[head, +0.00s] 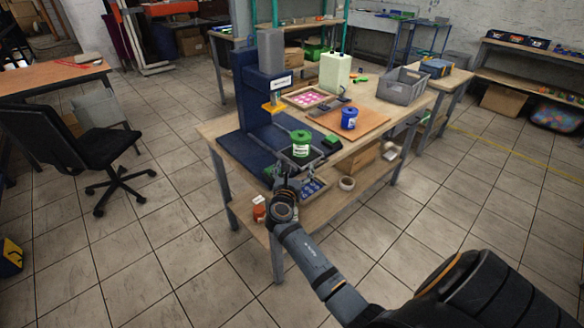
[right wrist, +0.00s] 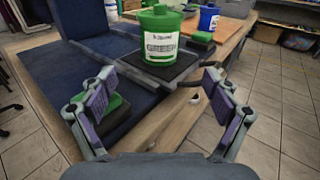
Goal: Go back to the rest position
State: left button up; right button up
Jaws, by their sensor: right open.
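My right gripper (head: 287,180) is at the near edge of the workbench (head: 226,133), in front of a green ink pot (head: 301,145). In the right wrist view the two fingers (right wrist: 158,92) are spread wide with nothing between them. The green pot, labelled GREEN (right wrist: 160,36), stands upright on a dark square plate (right wrist: 138,66) of the blue printing machine (head: 254,95), beyond the fingertips and apart from them. My left gripper is not in view.
A blue pot (head: 349,119) stands on a brown board (head: 374,120). A grey crate (head: 402,86) and a pale canister (head: 335,72) stand farther back. A green-topped block lies partly behind the left finger in the wrist view. A black chair (head: 75,148) is at left. Floor right of the bench is clear.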

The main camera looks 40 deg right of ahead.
jog(key=s+a+f+m+g+y, duration=0.25)
jog(key=s+f+m, duration=0.25)
jog(key=s+m, duration=0.3)
jog(key=s+a+f+m+g+y, duration=0.25)
jog(key=s+f+m, duration=0.25)
jog(key=s+m, duration=0.3)
jog(key=s+a+f+m+g+y, duration=0.1)
jog(key=s+a+m+g+y, duration=0.2)
jog(key=s+a+m+y, duration=0.55)
jog(key=s+f+m+g+h+p, duration=0.15)
jog(key=s+f, duration=0.25)
jog(key=f, duration=0.8)
jog(key=s+f+p, duration=0.3)
jog(key=s+f, duration=0.1)
jog(key=f, duration=0.9)
pick_arm(q)
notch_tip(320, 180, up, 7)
jog(key=p, duration=0.2)
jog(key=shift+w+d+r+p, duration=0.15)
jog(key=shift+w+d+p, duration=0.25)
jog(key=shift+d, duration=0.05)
pick_arm(e)
jog(key=s+f, duration=0.5)
jog(key=s, duration=0.3)
jog(key=s+d+f+g, duration=0.1)
jog(key=s+f, duration=0.4)
jog(key=s, duration=0.4)
jog(key=shift+d+f+m, duration=0.15)
jog(key=shift+f+m, duration=0.1)
jog(key=shift+m, duration=0.05)
